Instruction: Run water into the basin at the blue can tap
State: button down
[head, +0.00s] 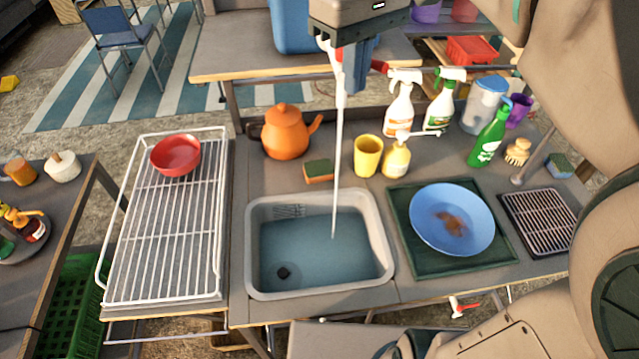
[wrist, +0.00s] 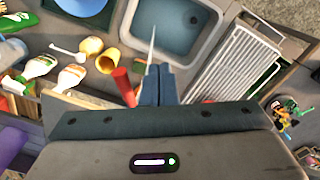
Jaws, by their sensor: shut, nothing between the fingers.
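The grey basin (head: 387,260) is set in the counter and holds bluish water, with a dark drain spot showing through. A thin white stream falls from the tap (head: 339,75) into the basin; it also shows in the wrist view (wrist: 153,45). The blue can (head: 291,28) stands on the rear shelf, partly hidden by my gripper. My gripper (head: 358,85) is shut and empty beside the tap, fingers pointing down. In the wrist view its fingertips (wrist: 157,75) are just right of the red tap lever (wrist: 123,86). I cannot tell whether they touch it.
An orange kettle (head: 286,132), sponge (head: 318,171), yellow cup (head: 368,156) and soap pump (head: 396,160) stand behind the basin. Spray bottles (head: 401,100) are to the right. A blue plate (head: 450,212) lies right of the basin, a white rack (head: 165,235) left.

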jog(key=shift+w, duration=0.15)
jog(key=w+d+r+p, duration=0.2)
jog(key=w+r+p, duration=0.2)
jog(key=r+p, duration=0.2)
jog(key=shift+w+p, duration=0.25)
jog(key=shift+p, duration=0.75)
jog(key=shift+d, duration=0.15)
dwell(0.5)
